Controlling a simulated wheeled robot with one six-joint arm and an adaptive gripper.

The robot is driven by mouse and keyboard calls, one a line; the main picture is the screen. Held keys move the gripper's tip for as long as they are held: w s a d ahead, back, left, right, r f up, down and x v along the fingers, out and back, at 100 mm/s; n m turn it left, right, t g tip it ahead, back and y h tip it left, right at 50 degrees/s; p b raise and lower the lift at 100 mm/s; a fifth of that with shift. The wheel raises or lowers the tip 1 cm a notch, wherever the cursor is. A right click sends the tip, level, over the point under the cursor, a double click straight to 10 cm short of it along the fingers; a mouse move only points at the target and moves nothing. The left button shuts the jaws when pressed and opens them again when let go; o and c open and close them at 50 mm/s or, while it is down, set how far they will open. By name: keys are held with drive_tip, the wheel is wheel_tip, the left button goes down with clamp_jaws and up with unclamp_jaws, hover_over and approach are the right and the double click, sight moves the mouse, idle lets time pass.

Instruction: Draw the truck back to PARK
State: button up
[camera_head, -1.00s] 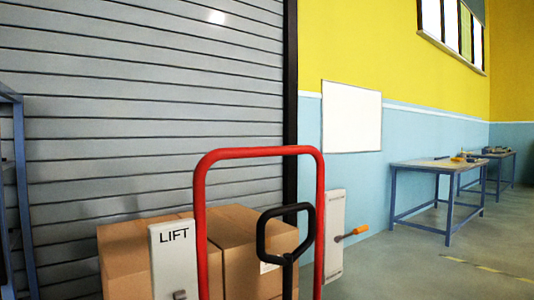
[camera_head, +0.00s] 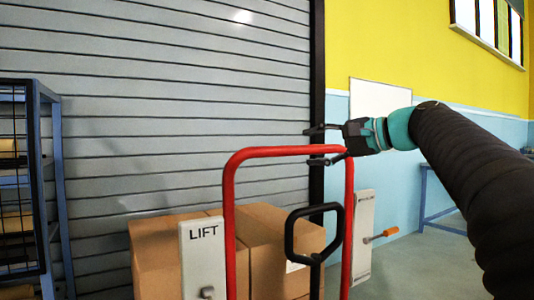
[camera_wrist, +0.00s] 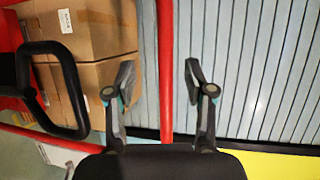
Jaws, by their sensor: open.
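The truck has a red tubular frame (camera_head: 229,215) and a black loop handle (camera_head: 291,230) in front of it. Cardboard boxes (camera_head: 265,240) sit behind the frame. My gripper (camera_head: 322,145) is open at the top right of the red frame. In the wrist view, a red bar (camera_wrist: 165,70) runs between the spread fingers (camera_wrist: 158,85); I cannot tell whether they touch it. The black loop (camera_wrist: 50,90) is left of them. No PARK marking is visible.
A grey shutter (camera_head: 180,110) stands behind the truck. A blue rack with mesh (camera_head: 45,180) is at the left. A blue-legged table (camera_head: 425,195) is partly hidden behind my arm at the right. Some floor shows at the right.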

sight(271, 151)
drive_tip(key=x, duration=0.9)
drive_tip(key=r+p+x, duration=0.1)
drive_tip(key=x, duration=0.3)
drive_tip(key=shift+w+a+f, duration=0.1)
drive_tip(key=shift+w+a, duration=0.15)
drive_tip(key=shift+a, duration=0.15)
clamp_jaws()
